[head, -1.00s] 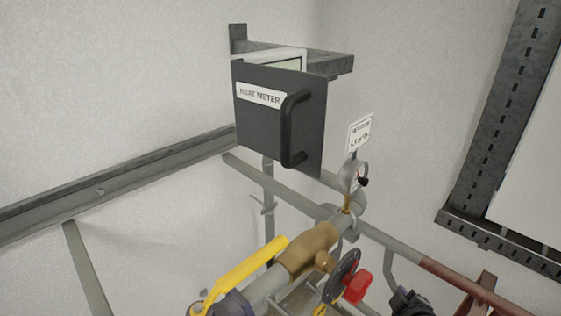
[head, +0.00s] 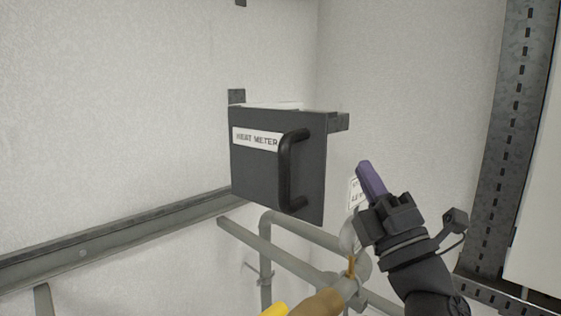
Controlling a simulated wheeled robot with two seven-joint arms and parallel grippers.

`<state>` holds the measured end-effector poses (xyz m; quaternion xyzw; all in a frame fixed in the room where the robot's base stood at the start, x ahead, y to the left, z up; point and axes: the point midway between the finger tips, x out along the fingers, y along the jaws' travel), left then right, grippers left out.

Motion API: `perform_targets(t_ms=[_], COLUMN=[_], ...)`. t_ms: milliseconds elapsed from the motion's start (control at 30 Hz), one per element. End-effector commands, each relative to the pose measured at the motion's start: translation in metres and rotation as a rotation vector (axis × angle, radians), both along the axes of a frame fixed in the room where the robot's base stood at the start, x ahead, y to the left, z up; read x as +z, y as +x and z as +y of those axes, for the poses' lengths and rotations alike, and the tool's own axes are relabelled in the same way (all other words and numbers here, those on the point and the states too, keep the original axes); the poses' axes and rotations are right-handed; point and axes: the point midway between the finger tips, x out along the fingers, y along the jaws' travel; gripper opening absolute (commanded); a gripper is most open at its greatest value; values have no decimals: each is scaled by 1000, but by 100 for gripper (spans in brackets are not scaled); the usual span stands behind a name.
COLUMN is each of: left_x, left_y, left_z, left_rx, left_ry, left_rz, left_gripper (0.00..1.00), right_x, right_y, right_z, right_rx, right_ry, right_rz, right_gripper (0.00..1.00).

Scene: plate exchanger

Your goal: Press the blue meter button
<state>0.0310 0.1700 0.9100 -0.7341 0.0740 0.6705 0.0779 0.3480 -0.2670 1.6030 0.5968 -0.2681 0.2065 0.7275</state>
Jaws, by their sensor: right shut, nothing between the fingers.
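The heat meter is behind a dark grey cover (head: 255,175) with a "HEAT METER" label (head: 256,139) and a black vertical handle (head: 288,170). A thin strip of the white meter casing (head: 275,105) shows above the cover's top edge. The blue button is not visible; the cover hides the meter's front. My right gripper (head: 370,178) is to the right of the cover, shut and empty, its purple fingers pointing up and to the left. It is apart from the cover and handle in the picture. My left gripper is not in view.
A gauge and a white sign (head: 353,193) are partly hidden behind my right gripper. Grey pipes (head: 285,255) and a brass fitting (head: 322,303) lie below. A grey rail (head: 120,238) runs along the left wall. A slotted metal upright (head: 505,140) stands at the right.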

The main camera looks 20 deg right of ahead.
Motion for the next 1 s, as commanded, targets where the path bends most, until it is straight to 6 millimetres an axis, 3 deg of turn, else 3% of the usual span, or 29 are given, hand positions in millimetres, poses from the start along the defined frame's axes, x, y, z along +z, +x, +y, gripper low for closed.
perform_targets(t_ms=[467,1000], left_x=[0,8], left_y=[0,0], left_z=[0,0], left_rx=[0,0], left_ry=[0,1], left_rz=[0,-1], left_gripper=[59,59], right_x=[6,5], right_y=[-3,63], right_z=[5,31], right_rx=[1,2], right_ry=[-17,-14], right_rz=[-23,-23], right_gripper=[0,0])
